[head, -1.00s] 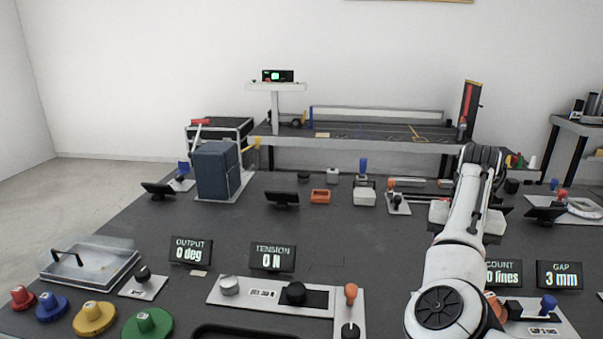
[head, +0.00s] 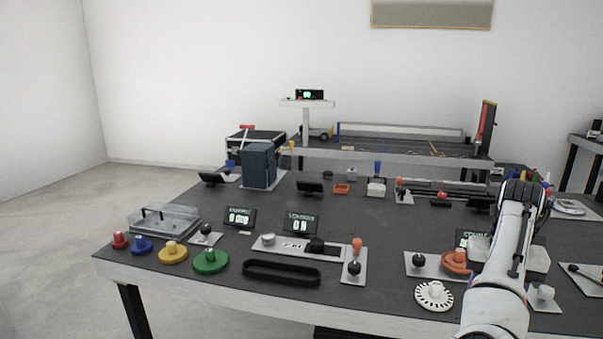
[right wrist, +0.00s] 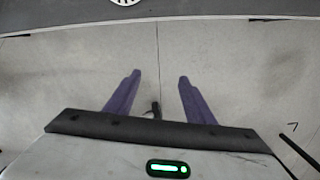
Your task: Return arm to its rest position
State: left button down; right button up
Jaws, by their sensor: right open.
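My right arm (head: 503,260) comes in from the lower right of the head view, above the right front part of the dark table (head: 380,240). Below the fingers is pale floor, with the table's edge across the top. My left gripper is in neither view.
Near the table's front edge are a green disc (head: 210,261), a black belt (head: 281,273), a white toothed wheel (head: 433,296) and an orange knob (head: 456,261). A clear-lidded tray (head: 163,220) is at the left. A blue-grey block (head: 259,165) stands further back. Open floor lies left of the table.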

jog(key=s+d+f+n+t+h, duration=0.25)
jog(key=d+f+n, duration=0.25)
jog(key=f+n, duration=0.4)
jog(key=s+d+f+n+t+h, duration=0.1)
jog(key=d+f+n+h, duration=0.25)
jog(key=f+n, duration=0.6)
jog(key=s+a+f+n+t+y, duration=0.4)
jog(key=s+a+f+n, duration=0.45)
jog(key=a+n, duration=0.45)
jog(key=s+a+f+n+y, duration=0.2)
jog(key=s+a+n+y, duration=0.3)
jog(key=s+a+n, duration=0.6)
jog(key=s+a, duration=0.3)
jog(key=a, duration=0.1)
jog(key=shift+s+a+f+t, duration=0.25)
jog(key=shift+s+f+t, duration=0.1)
jog(key=shift+s+f, duration=0.05)
jog(key=shift+n, duration=0.25)
